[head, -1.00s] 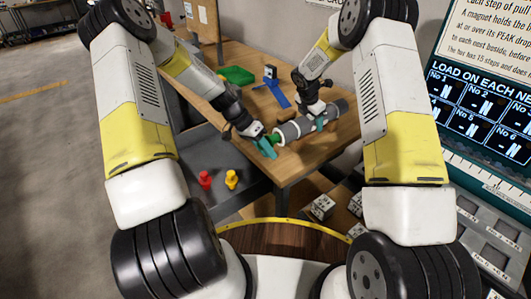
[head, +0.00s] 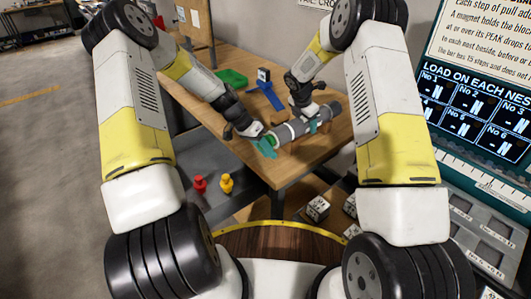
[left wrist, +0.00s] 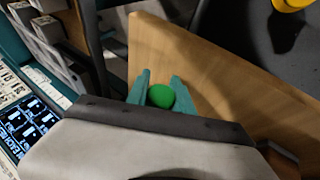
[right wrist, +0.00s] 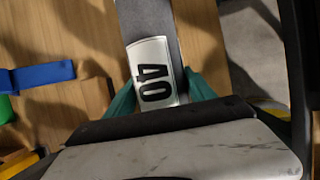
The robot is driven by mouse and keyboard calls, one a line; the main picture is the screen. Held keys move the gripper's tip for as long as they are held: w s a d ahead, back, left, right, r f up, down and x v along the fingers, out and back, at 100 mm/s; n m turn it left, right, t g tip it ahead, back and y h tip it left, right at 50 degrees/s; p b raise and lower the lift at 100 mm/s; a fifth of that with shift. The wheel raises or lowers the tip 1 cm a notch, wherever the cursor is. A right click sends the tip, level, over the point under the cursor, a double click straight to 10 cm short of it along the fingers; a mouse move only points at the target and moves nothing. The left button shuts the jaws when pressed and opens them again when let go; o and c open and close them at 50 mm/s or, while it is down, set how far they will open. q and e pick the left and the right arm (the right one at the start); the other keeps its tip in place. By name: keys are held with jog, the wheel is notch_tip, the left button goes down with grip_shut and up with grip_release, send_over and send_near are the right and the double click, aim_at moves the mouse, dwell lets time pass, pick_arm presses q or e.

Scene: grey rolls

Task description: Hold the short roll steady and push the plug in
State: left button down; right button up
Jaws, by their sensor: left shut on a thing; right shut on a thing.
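The grey roll (head: 288,134) lies along the wooden table near its front edge, with pale bands on it. My right gripper (head: 314,124) is shut around it; the right wrist view shows the teal fingers on either side of the roll and its white "40" label (right wrist: 153,72). My left gripper (head: 265,146) is shut on the green plug (left wrist: 161,96) at the roll's near left end. The plug shows as a round green end between the teal fingertips in the left wrist view. The fingers and roll hide how far the plug sits in the roll.
A green tray (head: 232,78) and a blue stand (head: 268,92) are further back on the wooden table (head: 330,150). Red (head: 200,184) and yellow (head: 227,182) pieces stand on a lower grey surface at left. White blocks (head: 318,208) lie below the table's front right.

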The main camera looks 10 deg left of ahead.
pick_arm(q)
jog(key=shift+w+d, duration=0.45)
jog(key=c, duration=1)
grip_release()
jog(key=shift+c, duration=0.2)
jog(key=v, duration=1.2)
